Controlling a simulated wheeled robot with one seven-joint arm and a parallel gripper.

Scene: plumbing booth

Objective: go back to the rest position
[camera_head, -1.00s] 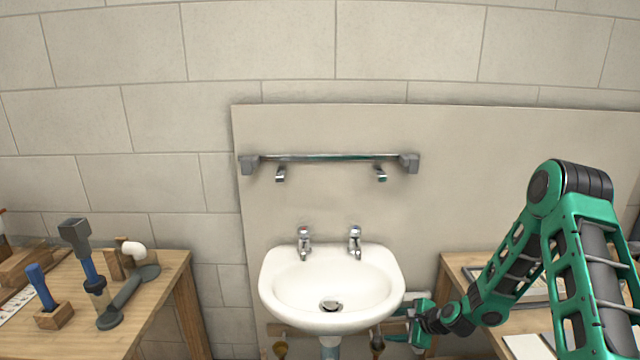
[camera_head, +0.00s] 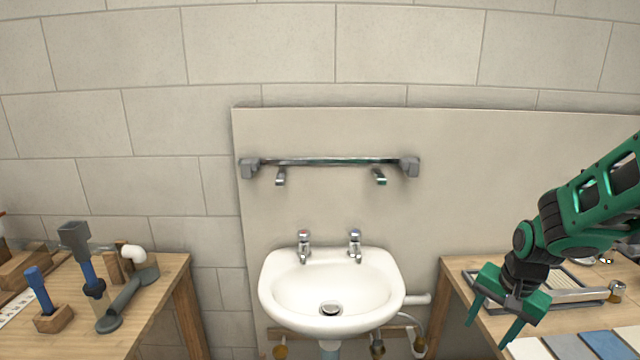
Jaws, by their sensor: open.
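My gripper (camera_head: 494,334) is at the right, in front of and above the right wooden bench (camera_head: 452,283). Its two green fingers are spread apart and point down to the left, with nothing between them. My green and black arm reaches in from the right edge. The white sink (camera_head: 333,289) stands to the left of my gripper, clear of it.
A tray (camera_head: 570,281) with a metal wrench-like tool (camera_head: 588,294) lies on the right bench behind my gripper. Coloured tiles (camera_head: 603,345) lie at its front. Pipes (camera_head: 420,335) show under the sink. The left bench (camera_head: 150,296) holds a hammer (camera_head: 74,236) and other tools.

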